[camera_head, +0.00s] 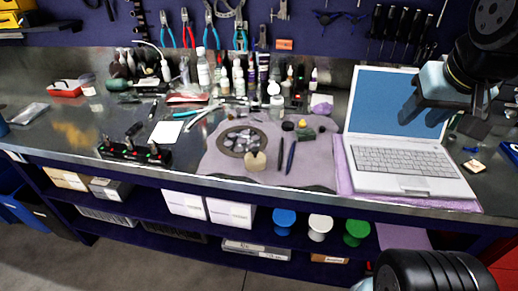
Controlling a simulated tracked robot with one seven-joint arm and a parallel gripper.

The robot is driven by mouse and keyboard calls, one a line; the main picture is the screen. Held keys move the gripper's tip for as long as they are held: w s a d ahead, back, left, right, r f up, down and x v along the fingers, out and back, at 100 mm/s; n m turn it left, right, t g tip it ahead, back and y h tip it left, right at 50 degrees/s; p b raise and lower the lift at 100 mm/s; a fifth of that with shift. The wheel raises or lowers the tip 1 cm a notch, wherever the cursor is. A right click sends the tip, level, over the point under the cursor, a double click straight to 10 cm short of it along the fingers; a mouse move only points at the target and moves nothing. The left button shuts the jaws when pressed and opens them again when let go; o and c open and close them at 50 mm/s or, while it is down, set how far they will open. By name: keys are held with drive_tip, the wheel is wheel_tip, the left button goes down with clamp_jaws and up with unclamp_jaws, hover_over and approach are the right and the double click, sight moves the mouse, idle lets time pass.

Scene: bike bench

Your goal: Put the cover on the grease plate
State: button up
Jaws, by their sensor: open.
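No cover can be made out for certain. My gripper (424,113) is open and appears empty, in front of the laptop screen at the upper right, far to the right of the plate.
An open laptop (405,160) stands right of the mat (213,165). Two dark slim tools (287,156) lie on the mat. Bottles (203,70) crowd the bench's back. A black holder (133,152) stands left. Blue (284,219), white and green round items are on the shelf below.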

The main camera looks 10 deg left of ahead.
drive_tip(key=o, duration=0.3)
drive_tip(key=shift+w+a, duration=0.3)
drive_tip(key=o, duration=0.6)
drive_tip(key=w+a+g, duration=0.1)
drive_tip(key=w+a, duration=0.4)
drive_tip(key=a, duration=0.2)
drive_tip(key=shift+w+f+g+y, duration=0.15)
drive_tip(key=shift+w+g+y, duration=0.2)
drive_tip(key=shift+g+y, duration=0.05)
drive_tip(key=n+g, duration=0.1)
drive_tip(key=g, duration=0.3)
hover_over(255, 148)
wheel_tip(255, 148, down, 8)
drive_tip(key=shift+h, duration=0.4)
wheel_tip(255, 148, down, 14)
drive_tip(key=shift+s+r, duration=0.1)
drive_tip(key=shift+r, duration=0.05)
